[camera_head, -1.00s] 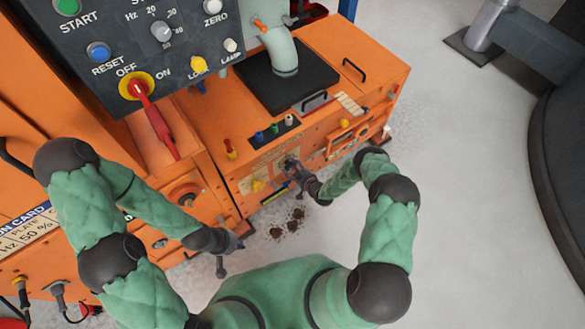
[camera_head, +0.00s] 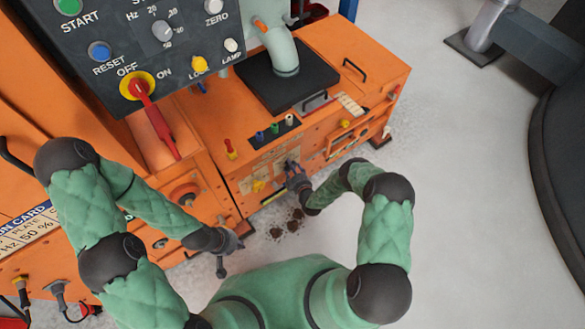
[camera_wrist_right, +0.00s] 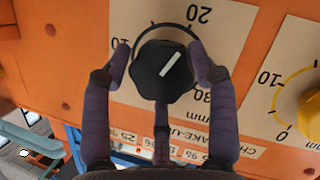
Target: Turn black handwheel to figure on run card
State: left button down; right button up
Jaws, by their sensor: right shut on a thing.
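The black handwheel (camera_wrist_right: 163,71) is a round black knob with a white pointer line, on a beige scale plate with upside-down figures 10, 20 and 30. The line slants to the upper right, roughly toward the 20. My right gripper (camera_wrist_right: 163,65) is shut on it, with fingers at its left, right and lower sides. In the head view my right gripper (camera_head: 294,172) reaches the orange front panel and hides most of the handwheel. The run card (camera_head: 27,232) is at the left edge, partly cut off. My left gripper (camera_head: 232,244) hangs apart, before the lower orange panel.
A yellow knob (camera_wrist_right: 310,108) with its own scale sits beside the handwheel. A black control panel (camera_head: 150,45) with a red lever (camera_head: 155,120) overhangs at upper left. Grey floor (camera_head: 450,220) is open to the right; dark debris (camera_head: 290,222) lies near the machine's foot.

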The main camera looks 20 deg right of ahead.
jog(key=shift+s+f+n, duration=0.2)
jog(key=shift+f+n, duration=0.1)
jog(key=shift+n, duration=0.1)
dwell(0.3)
jog(key=o, duration=1.1)
jog(key=shift+w+r, duration=0.1)
jog(key=v, duration=1.2)
jog(key=shift+a, duration=0.1)
